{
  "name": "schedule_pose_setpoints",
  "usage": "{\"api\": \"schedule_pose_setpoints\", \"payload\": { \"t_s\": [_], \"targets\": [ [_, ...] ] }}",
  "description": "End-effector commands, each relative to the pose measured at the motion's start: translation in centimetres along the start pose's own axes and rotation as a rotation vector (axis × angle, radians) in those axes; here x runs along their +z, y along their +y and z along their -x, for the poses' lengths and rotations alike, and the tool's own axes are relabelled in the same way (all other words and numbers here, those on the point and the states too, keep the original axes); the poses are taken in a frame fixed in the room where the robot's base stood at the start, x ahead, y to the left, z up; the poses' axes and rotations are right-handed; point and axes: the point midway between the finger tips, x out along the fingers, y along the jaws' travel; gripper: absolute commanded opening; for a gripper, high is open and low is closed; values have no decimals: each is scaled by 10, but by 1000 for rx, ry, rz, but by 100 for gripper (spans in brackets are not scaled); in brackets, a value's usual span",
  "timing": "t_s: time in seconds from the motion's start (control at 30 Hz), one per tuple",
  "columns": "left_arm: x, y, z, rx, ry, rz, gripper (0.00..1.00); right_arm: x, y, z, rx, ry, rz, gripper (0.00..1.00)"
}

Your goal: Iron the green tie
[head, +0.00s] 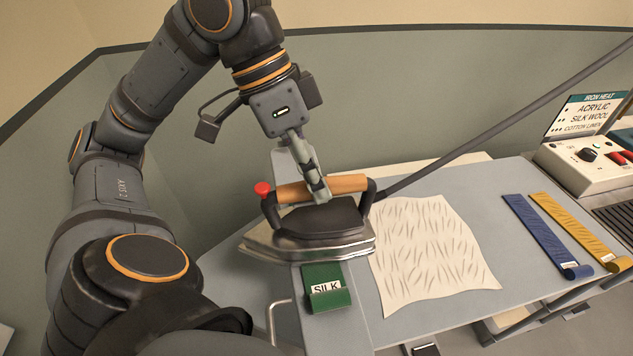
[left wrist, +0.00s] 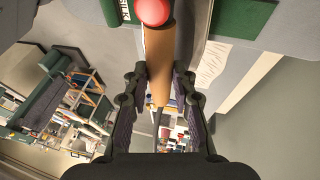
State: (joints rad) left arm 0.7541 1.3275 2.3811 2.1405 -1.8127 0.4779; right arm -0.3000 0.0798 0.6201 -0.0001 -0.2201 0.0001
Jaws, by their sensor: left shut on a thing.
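My left gripper (head: 318,187) is shut on the wooden handle of the iron (head: 318,222). The handle (left wrist: 158,60) runs between its fingers in the left wrist view. The iron sits over the left part of the ironing board, its metal soleplate above the green tie (head: 327,287). The tie's lower end shows in front of the iron, with a label reading SILK; its upper part is hidden behind the iron. I cannot tell whether the soleplate touches the tie. My right gripper is not in view.
A creased cream cloth (head: 432,255) lies right of the iron. A blue tie (head: 541,235) and a yellow tie (head: 577,232) lie farther right. A heat control box (head: 580,165) with a knob and a sign (head: 587,114) stands at the right. A grey cable rises rightward from the iron.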

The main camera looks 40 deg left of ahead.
Motion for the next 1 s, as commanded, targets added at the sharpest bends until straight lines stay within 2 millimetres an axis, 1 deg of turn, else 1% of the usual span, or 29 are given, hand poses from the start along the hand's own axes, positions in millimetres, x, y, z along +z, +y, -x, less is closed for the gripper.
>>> {"api": "schedule_pose_setpoints", "payload": {
  "t_s": [0.17, 0.4, 0.6, 0.87, 1.0],
  "targets": [
    [-1, -2, 1, 1, 2, 1, 0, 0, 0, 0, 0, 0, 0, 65],
    [-2, -20, 3, 2, 3, 4, 0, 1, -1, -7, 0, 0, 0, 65],
    [-3, -35, 7, 1, 2, 2, 0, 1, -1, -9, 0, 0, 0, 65],
    [-3, -39, 8, -1, 1, 2, 0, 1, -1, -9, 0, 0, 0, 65],
    [-4, -48, 10, 0, 2, 4, 0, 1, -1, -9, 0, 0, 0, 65]
  ]
}}
